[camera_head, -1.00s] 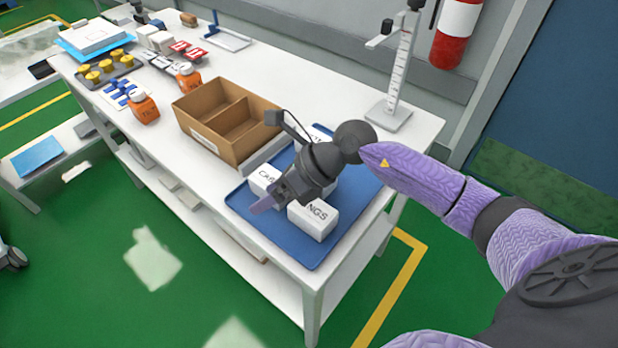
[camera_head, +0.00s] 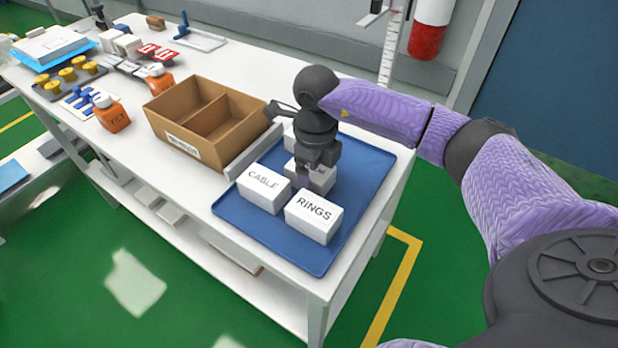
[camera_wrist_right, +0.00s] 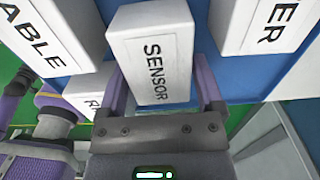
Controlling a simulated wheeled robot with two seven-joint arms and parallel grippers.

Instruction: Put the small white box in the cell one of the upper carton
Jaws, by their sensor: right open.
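Several small white boxes stand on a blue tray (camera_head: 262,240). They are a CABLE box (camera_head: 265,188), a RINGS box (camera_head: 314,216), a SENSOR box (camera_wrist_right: 152,55) and one partly hidden box whose label ends in "ER" (camera_wrist_right: 262,25). My right gripper (camera_wrist_right: 160,84) is open, with its fingers on either side of the SENSOR box's near end. Whether they touch it I cannot tell. In the head view this gripper points down over the tray and partly hides the boxes behind. The brown carton (camera_head: 240,140), left of the tray, has two empty-looking cells. My left gripper is not in view.
A low grey strip (camera_head: 250,153) stands between carton and tray. Orange bottles (camera_head: 113,114), yellow-capped items (camera_head: 67,74) and red items (camera_head: 155,54) lie farther left on the white table. A stand post (camera_head: 390,45) rises behind the tray, near a red extinguisher (camera_head: 427,40).

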